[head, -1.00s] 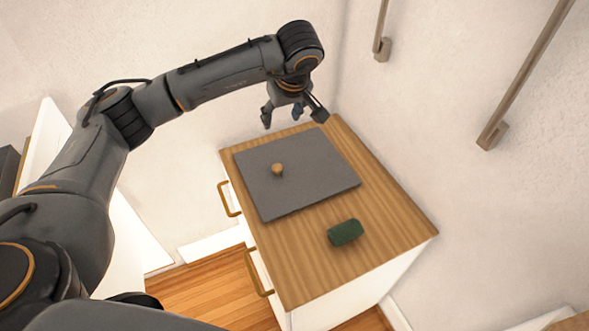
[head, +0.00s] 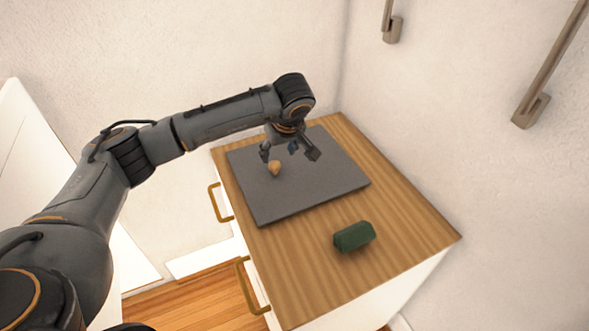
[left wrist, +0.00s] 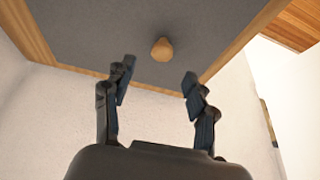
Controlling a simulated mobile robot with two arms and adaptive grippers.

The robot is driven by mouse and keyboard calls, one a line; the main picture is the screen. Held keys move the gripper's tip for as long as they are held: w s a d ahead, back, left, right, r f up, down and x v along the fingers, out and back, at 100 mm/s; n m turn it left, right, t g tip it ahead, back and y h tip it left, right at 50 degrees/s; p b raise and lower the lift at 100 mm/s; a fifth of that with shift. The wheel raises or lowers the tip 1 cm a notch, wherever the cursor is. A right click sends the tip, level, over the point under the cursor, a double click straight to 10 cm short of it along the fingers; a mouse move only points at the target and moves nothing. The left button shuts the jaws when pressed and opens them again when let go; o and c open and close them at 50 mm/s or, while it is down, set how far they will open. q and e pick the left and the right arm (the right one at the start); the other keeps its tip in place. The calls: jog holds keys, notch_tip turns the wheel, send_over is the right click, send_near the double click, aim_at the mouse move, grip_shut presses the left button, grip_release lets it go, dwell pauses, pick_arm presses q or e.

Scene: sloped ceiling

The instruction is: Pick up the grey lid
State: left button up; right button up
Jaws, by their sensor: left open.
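The grey lid (head: 310,187) is a flat square slab lying on the wooden top of a cabinet. A small round wooden knob (head: 275,168) stands on it, left of its middle. My left gripper (head: 288,155) is open and empty above the far part of the lid, close to the knob. In the left wrist view the grey lid (left wrist: 110,32) fills the top, and the knob (left wrist: 162,49) shows beyond and between the open fingertips (left wrist: 157,85), apart from them. My right gripper is not in view.
A dark green block (head: 354,237) lies on the wooden cabinet top (head: 310,267) near its front. Walls close in behind and to the right of the cabinet. Drawer handles (head: 252,286) stick out on its left side. Wooden bars (head: 550,65) are mounted on the right wall.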

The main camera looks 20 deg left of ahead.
aim_at(275, 165)
pick_arm(q)
jog(key=x, duration=0.8)
jog(key=shift+a+f+p, duration=0.1)
jog(key=shift+f+p, duration=0.05)
jog(key=shift+p, duration=0.25)
jog(key=shift+s, duration=0.1)
grip_shut()
